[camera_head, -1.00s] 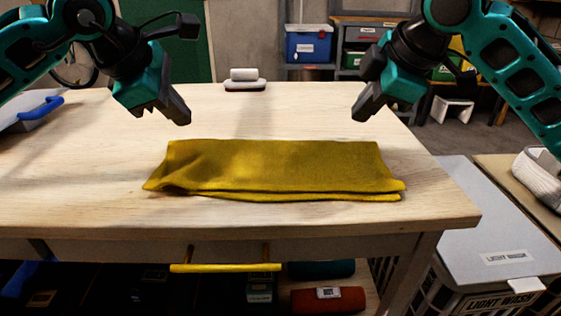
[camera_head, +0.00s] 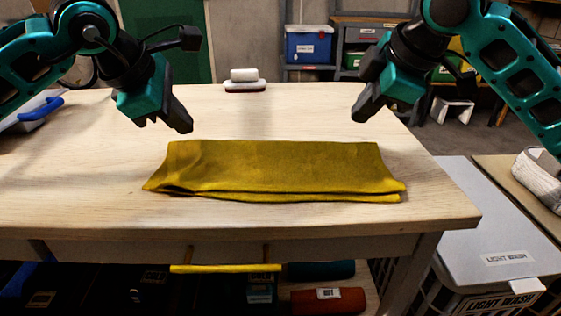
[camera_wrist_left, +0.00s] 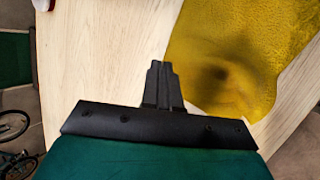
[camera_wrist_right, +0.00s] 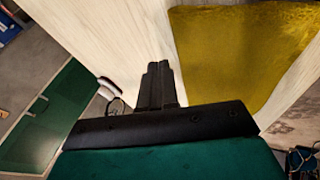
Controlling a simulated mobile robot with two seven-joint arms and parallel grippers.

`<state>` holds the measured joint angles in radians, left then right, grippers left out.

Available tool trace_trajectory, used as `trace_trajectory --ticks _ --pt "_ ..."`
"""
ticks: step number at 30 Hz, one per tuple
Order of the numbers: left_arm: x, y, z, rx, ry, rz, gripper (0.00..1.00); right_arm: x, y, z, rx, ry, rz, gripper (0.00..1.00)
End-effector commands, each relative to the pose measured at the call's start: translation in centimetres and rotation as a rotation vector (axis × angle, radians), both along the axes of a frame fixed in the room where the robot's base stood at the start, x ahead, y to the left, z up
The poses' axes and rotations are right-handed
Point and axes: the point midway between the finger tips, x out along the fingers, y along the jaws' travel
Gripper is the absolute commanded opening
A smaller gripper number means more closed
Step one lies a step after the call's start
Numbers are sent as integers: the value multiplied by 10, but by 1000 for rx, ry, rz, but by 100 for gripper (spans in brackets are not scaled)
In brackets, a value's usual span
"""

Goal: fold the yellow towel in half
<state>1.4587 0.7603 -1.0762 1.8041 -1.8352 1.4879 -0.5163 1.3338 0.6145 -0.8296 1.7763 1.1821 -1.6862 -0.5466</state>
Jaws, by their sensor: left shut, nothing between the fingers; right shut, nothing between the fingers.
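The yellow towel (camera_head: 280,167) lies folded over on the wooden table, a wide flat strip with two layered edges along the front. Its left front corner is slightly raised, with a dark gap under it. My left gripper (camera_head: 183,124) is shut and empty, above the table by the towel's back left corner. My right gripper (camera_head: 361,113) is shut and empty, above the table behind the towel's back right corner. The towel also shows at the right of the left wrist view (camera_wrist_left: 235,55) and of the right wrist view (camera_wrist_right: 240,50). Neither gripper touches it.
The wooden table (camera_head: 90,200) is clear around the towel. A white-topped block (camera_head: 245,80) sits at its back edge. A blue-handled item (camera_head: 40,109) lies at the left edge. A grey lidded laundry bin (camera_head: 480,220) stands right of the table.

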Motion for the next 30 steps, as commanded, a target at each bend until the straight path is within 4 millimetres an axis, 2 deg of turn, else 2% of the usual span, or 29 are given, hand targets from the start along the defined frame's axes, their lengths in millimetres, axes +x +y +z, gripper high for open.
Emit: trace_trajectory --ticks 12,20,23,27,30 --pt "0 0 0 0 -1 0 0 0 0 -8 -1 0 0 0" --pt "0 0 3 -1 -2 0 0 0 0 -6 0 -1 0 0" --pt "1 -1 21 -2 -7 0 0 1 0 13 2 -5 -1 0" --pt "0 -1 58 -2 -5 -1 0 0 1 50 3 -5 0 0" --pt "0 0 75 -1 -3 0 0 0 1 67 1 -2 0 0"
